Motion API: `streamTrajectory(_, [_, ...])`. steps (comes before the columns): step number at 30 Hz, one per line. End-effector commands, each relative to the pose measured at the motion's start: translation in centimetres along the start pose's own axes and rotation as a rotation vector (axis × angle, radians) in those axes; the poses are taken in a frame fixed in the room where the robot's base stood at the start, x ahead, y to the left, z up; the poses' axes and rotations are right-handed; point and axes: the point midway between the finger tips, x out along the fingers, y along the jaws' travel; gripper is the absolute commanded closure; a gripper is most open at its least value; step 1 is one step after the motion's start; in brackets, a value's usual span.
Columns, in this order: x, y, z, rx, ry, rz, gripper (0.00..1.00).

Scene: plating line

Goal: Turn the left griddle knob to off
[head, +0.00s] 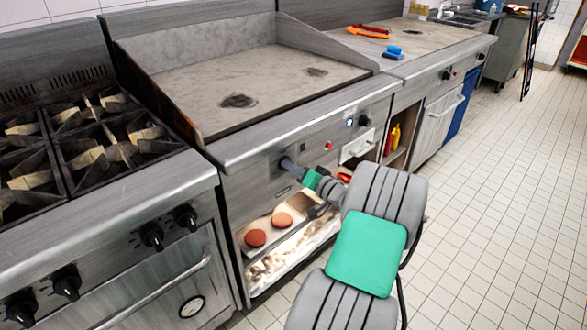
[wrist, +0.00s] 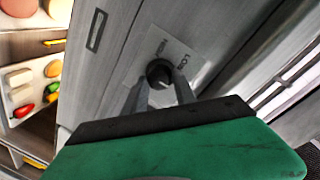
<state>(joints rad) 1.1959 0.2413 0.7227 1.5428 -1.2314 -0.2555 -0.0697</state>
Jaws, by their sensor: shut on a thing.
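The left griddle knob (head: 286,163) is a dark round knob on the griddle's front panel, partly hidden by my gripper (head: 291,167) in the head view. In the wrist view the knob (wrist: 158,71) sits on a pale label plate (wrist: 186,58) with small print, one word looking like LOW. My gripper (wrist: 159,88) has one finger on each side of the knob and is shut on it. The knob's pointer is too small to make out, so its setting cannot be told. The griddle (head: 240,76) has a flat grey plate with two dark patches.
A second griddle knob (head: 364,120) and a red button (head: 328,146) are on the panel to the right. A burner range (head: 95,140) with black knobs stands at left. The tiled floor (head: 480,220) is clear at right.

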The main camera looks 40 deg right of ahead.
Motion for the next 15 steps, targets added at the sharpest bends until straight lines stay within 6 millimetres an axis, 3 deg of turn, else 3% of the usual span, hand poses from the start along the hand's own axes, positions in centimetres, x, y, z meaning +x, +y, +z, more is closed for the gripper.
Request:
streamTrajectory(7, [-0.02, 0.05, -0.07, 0.000, 0.002, 0.001, 1.00])
streamTrajectory(8, [-0.02, 0.04, -0.07, 0.000, 0.002, 0.001, 0.65])
streamTrajectory(15, [0.02, -0.01, 0.00, -0.001, 0.000, 0.000, 0.45])
